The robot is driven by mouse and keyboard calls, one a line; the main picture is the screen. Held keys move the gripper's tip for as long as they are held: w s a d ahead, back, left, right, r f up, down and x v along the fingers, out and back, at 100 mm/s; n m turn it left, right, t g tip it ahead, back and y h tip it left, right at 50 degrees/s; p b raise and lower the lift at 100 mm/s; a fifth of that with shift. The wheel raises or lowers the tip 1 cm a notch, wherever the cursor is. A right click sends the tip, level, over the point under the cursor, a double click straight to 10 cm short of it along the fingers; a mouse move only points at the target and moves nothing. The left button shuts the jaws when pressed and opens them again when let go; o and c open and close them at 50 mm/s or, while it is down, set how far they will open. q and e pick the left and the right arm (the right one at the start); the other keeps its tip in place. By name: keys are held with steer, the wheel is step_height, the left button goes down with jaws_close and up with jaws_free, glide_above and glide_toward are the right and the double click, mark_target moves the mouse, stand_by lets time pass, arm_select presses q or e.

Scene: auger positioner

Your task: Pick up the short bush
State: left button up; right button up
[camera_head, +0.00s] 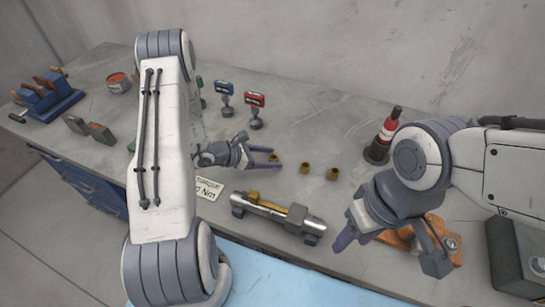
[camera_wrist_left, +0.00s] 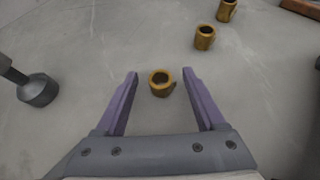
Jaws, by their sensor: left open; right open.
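Three brass-coloured bushes stand in a row on the grey bench. The nearest bush (camera_wrist_left: 161,83) is between the fingertips of my open left gripper (camera_wrist_left: 160,76) in the left wrist view, with a gap on both sides. In the head view it shows just beyond the fingers (camera_head: 274,158) of that gripper (camera_head: 269,157). The middle bush (camera_head: 305,168) and the far bush (camera_head: 333,174) stand apart to the right; both show in the left wrist view (camera_wrist_left: 204,38) (camera_wrist_left: 227,10). The nearest one looks lowest. My right gripper (camera_head: 392,250) is open and empty at front right.
A metal fixture (camera_head: 277,214) lies at the front edge beside a torque card (camera_head: 207,189). A red and black bottle (camera_head: 384,135) stands right. Red (camera_head: 255,110) and blue (camera_head: 225,98) gauges stand behind the left gripper. An orange part (camera_head: 432,240) lies by the right gripper.

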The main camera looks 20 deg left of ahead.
arm_select(q)
jaws_close()
steer(key=shift+r, duration=0.15)
